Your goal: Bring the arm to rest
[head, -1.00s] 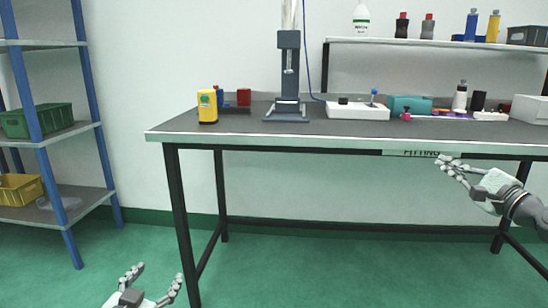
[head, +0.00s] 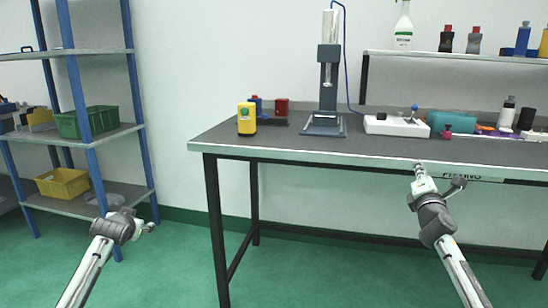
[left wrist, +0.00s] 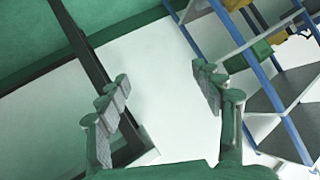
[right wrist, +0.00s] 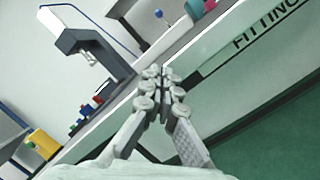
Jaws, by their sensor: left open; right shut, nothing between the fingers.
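My right gripper (head: 418,166) is in front of the front edge of the workbench (head: 300,155), near its label. In the right wrist view its fingers (right wrist: 160,88) meet at the tips, with nothing between them. My left gripper (head: 148,227) is low over the green floor, left of the bench and in front of the shelf rack. The left wrist view shows its two fingers (left wrist: 165,88) wide apart and empty. In the head view the left fingers are small and partly hidden by the wrist.
A blue-post shelf rack (head: 97,160) with a green crate (head: 85,122) and a yellow crate (head: 63,184) stands left. The bench carries a grey press (head: 328,90), a yellow device (head: 246,118) and a white box (head: 396,126). Floor between rack and bench is clear.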

